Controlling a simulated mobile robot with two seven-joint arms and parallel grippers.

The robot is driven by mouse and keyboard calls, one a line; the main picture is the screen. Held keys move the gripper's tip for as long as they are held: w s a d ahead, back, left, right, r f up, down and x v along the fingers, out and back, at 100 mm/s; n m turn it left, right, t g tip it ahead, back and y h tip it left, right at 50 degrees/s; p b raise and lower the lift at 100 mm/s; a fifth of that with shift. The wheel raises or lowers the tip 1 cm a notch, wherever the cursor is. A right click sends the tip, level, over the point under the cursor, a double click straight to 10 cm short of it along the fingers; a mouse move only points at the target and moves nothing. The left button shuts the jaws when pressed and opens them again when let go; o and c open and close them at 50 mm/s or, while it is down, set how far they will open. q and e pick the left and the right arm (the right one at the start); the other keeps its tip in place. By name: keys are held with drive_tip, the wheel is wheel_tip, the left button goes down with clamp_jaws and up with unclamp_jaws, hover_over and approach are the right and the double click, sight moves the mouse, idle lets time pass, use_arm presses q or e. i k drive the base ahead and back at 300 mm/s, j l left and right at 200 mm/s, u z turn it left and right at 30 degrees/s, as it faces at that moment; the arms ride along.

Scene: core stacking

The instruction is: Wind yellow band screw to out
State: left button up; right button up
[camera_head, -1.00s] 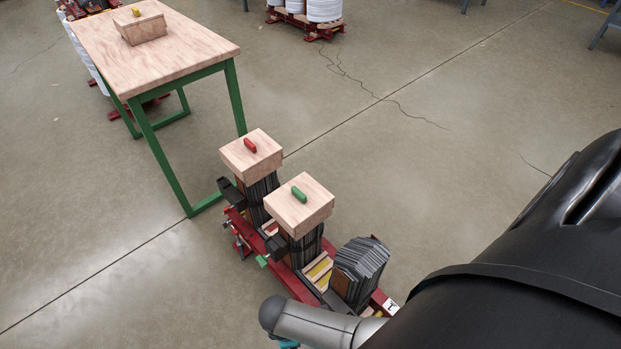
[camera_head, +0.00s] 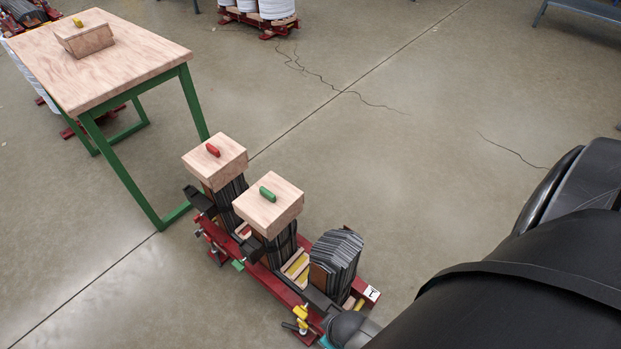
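A yellow piece (camera_head: 301,312), which looks like the yellow band screw, shows at the near left side of the red fixture (camera_head: 268,283), with a small dark bar beside it. It is small and partly hard to make out. Above it on the fixture stands an uncovered, fanned stack of dark sheets (camera_head: 337,255). A grey rounded link of my arm (camera_head: 352,328) lies just right of the yellow piece, with a gap between them. No gripper fingers can be seen in the head view.
Two sheet stacks carry wooden lids, one with a red handle (camera_head: 213,150), one with a green handle (camera_head: 267,194). A green-legged table (camera_head: 130,62) holds a wooden lid with a yellow handle (camera_head: 78,22). Open floor lies right of the fixture.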

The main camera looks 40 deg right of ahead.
sight(301, 312)
drive_tip(key=i+j+z, duration=0.1)
drive_tip(key=z, duration=1.55)
drive_tip(key=j+z, duration=1)
drive_tip(key=k+j+z, duration=0.1)
drive_tip(key=j+z, duration=0.4)
drive_tip(key=k+j, duration=0.1)
drive_tip(key=j, duration=0.3)
drive_tip(key=k+j, duration=0.15)
drive_tip(key=j, duration=0.25)
